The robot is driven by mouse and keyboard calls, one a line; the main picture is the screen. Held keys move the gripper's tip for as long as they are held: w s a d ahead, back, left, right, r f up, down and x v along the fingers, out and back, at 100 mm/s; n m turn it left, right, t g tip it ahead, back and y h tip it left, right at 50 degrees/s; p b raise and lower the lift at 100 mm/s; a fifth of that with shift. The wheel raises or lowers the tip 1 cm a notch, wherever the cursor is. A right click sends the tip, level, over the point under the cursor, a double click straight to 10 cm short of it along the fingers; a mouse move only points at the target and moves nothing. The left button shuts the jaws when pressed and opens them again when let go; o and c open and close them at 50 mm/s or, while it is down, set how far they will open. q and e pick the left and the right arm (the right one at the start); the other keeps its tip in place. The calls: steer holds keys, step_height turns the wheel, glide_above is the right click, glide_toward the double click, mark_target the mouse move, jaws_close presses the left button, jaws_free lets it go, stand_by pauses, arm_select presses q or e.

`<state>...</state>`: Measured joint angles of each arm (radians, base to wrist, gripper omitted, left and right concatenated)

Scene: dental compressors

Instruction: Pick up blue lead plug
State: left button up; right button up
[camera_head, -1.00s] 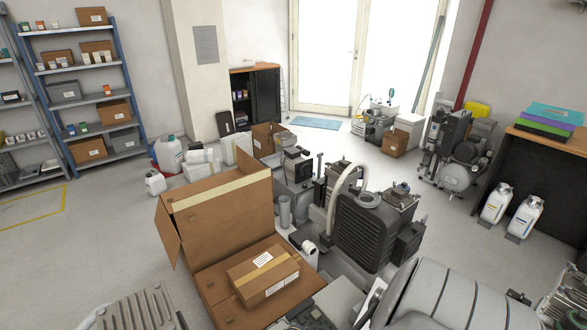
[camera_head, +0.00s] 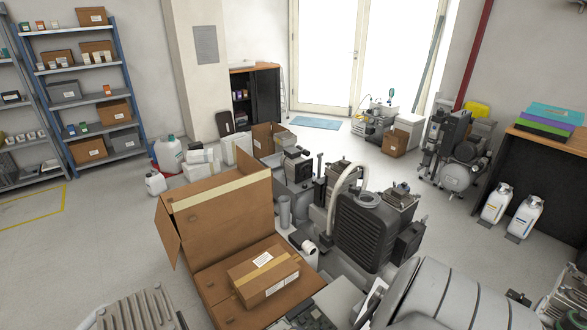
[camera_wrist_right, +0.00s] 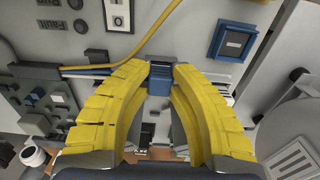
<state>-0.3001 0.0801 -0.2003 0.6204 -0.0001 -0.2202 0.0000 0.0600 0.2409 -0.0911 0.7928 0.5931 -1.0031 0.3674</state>
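The blue lead plug (camera_wrist_right: 159,82) is a small blue block in the middle of the right wrist view. My right gripper (camera_wrist_right: 162,70) has yellow curved fingers, and their tips close in on the plug from both sides. The gripper appears shut on it. A blue lead (camera_wrist_right: 90,72) runs in from the left and passes behind the left finger. The far end of the plug is dark, and what lies behind it is partly hidden. Neither gripper shows in the head view.
A blue square fitting (camera_wrist_right: 233,38) sits on the light panel at the right. A yellow cable (camera_wrist_right: 110,66) runs by the left finger. In the head view, an open carton (camera_head: 222,205), a small taped box (camera_head: 264,277) and a dark ribbed machine (camera_head: 365,232) crowd the middle.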

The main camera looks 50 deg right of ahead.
steer(key=shift+r, duration=0.15)
jaws_close()
step_height(320, 180, up, 20)
stand_by(0.8)
stand_by(0.4)
steer(key=s+a+f, duration=0.2)
steer(key=a+f, duration=0.7)
steer(key=f, duration=0.1)
steer(key=shift+s+f, duration=0.15)
steer(key=shift+s, duration=0.25)
stand_by(0.4)
steer(key=shift+f, duration=3.5)
steer(key=shift+f, duration=0.45)
